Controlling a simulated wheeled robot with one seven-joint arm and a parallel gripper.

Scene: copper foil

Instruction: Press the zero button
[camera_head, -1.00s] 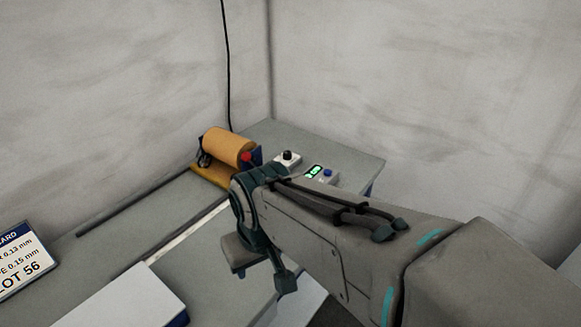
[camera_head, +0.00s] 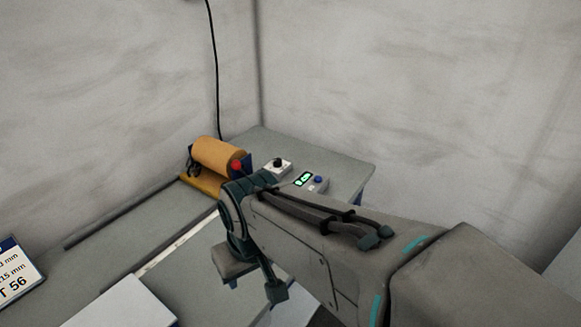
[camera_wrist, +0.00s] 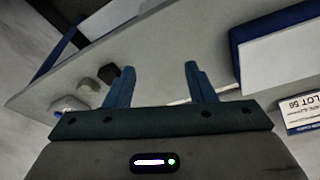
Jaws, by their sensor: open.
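A small light-grey device with a lit green display (camera_head: 303,180) sits on the right part of the grey bench. My arm passes in front of the device's near side. In the wrist view my gripper (camera_wrist: 158,78) is open and empty, its two blue fingers apart above the bench. Small grey and black items (camera_wrist: 90,88) lie left of the fingers there; I cannot tell which one carries the button. In the head view my fingertips cannot be made out clearly.
A grey box with a black knob (camera_head: 279,167) stands beside the display device. A white-topped block (camera_head: 122,305) and a lot sign (camera_head: 15,275) are at left. Walls close the back.

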